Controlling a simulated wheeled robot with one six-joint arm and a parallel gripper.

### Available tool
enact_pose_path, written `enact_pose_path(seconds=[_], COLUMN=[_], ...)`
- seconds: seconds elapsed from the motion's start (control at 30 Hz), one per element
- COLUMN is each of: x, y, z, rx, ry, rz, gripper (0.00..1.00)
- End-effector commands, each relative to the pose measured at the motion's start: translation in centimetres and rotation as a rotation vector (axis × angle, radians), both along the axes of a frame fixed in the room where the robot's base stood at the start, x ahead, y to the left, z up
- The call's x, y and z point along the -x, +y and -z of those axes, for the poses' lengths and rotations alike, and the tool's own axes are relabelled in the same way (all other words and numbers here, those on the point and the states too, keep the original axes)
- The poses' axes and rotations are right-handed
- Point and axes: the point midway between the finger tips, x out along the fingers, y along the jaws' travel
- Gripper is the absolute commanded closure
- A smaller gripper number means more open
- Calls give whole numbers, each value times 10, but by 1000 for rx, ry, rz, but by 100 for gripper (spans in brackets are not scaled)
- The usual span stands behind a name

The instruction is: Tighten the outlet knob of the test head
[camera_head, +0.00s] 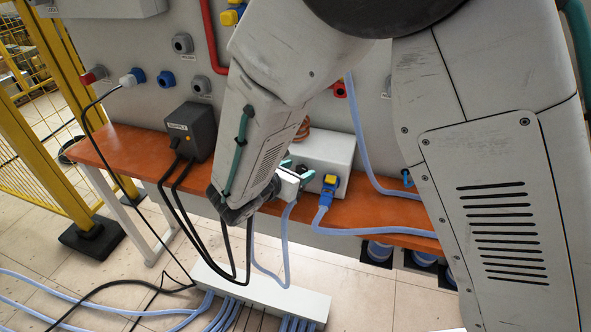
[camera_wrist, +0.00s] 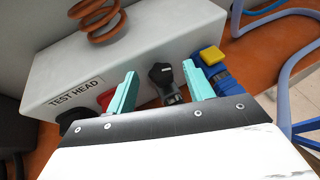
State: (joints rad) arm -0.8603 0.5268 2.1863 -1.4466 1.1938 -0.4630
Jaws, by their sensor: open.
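The test head (camera_wrist: 70,75) is a light grey box with a "TEST HEAD" label, and it also shows on the orange bench in the head view (camera_head: 327,146). A black knob (camera_wrist: 161,74) sits on a grey fitting on its front face; I take it as the outlet knob. My gripper (camera_wrist: 159,69) is open, with one teal finger on each side of this knob and a visible gap to each. In the head view my gripper (camera_head: 297,169) is at the box's front, where the knob is hard to make out.
A copper coil (camera_wrist: 96,18) rises from the box top. A yellow-and-blue connector (camera_wrist: 211,56) is close to the right finger. A red part (camera_wrist: 105,100) is partly hidden by the left finger. A dark supply box (camera_head: 191,130) stands left on the bench (camera_head: 110,142); hoses and cables hang in front.

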Motion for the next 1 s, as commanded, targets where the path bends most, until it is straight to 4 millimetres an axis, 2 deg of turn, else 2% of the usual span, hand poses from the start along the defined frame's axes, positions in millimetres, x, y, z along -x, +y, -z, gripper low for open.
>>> enact_pose_path(seconds=[0.17, 0.33, 0.53, 0.8, 1.0], x=[0, 0, -1, -5, -5], y=[0, 0, 1, 4, 4], z=[0, 0, 0, -1, -1], rx=[-1, -1, -1, -1, 0], ry=[-1, -1, -2, -2, 0], rz=[0, 0, 31, 233, 258], gripper=[48, 92, 92, 92, 92])
